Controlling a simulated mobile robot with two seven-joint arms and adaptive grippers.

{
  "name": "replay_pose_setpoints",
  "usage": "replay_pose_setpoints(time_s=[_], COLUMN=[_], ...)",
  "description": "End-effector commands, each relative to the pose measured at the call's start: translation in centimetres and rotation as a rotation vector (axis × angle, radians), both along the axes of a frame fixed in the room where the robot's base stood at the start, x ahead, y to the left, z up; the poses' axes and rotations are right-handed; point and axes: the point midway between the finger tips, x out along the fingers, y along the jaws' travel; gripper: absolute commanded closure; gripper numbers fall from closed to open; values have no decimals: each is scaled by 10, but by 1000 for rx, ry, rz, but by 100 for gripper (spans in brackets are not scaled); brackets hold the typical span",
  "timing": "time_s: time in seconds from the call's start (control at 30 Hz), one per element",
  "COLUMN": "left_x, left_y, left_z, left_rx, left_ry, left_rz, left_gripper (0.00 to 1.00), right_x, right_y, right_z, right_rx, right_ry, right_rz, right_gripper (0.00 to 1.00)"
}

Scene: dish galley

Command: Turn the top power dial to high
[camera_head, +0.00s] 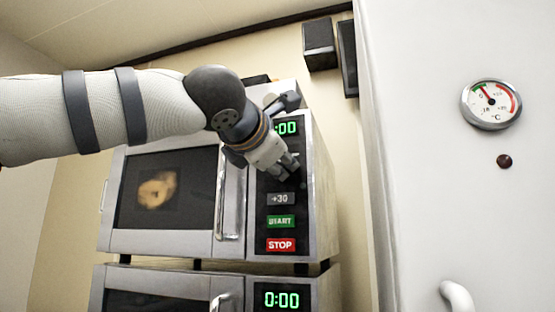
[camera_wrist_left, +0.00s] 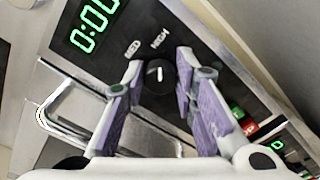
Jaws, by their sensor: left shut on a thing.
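The top microwave (camera_head: 118,228) has a dark control panel on its right side. Its black power dial (camera_wrist_left: 158,76) shows in the left wrist view between my left fingers. The dial's white pointer mark stands about upright in that view, roughly toward the HIGH label (camera_wrist_left: 160,38). The MED label (camera_wrist_left: 132,48) lies to the left of it. My left gripper (camera_head: 288,170) is shut on the dial, and it also shows in the left wrist view (camera_wrist_left: 160,90). In the head view the gripper hides the dial. My right gripper is out of view.
Below the dial are the +30 button (camera_head: 280,199), START button (camera_head: 281,222) and STOP button (camera_head: 281,245). The door handle (camera_head: 221,195) stands out left of the panel. A second microwave (camera_head: 97,290) sits underneath. A white cabinet (camera_head: 425,180) with a gauge (camera_head: 491,104) stands on the right.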

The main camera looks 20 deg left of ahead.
Motion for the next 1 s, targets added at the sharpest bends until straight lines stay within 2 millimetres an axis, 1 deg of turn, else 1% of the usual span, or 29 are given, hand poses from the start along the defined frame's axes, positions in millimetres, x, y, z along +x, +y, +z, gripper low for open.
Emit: replay_pose_setpoints(time_s=[0.2,0.4,0.93,0.97,1.0], left_x=[0,0,0,0,1], left_y=[0,0,0,0,0], left_z=[-1,-1,-1,-1,-1], left_rx=[108,165,188,188,188], left_ry=[-2,-4,-4,-4,-4], left_rz=[1,1,1,1,1], left_gripper=[100,100,100,72,63], right_x=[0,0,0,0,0], right_y=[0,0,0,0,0], right_z=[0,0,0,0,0], right_rx=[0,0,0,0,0], right_ry=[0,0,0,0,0], right_rz=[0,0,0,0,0], right_gripper=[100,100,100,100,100])
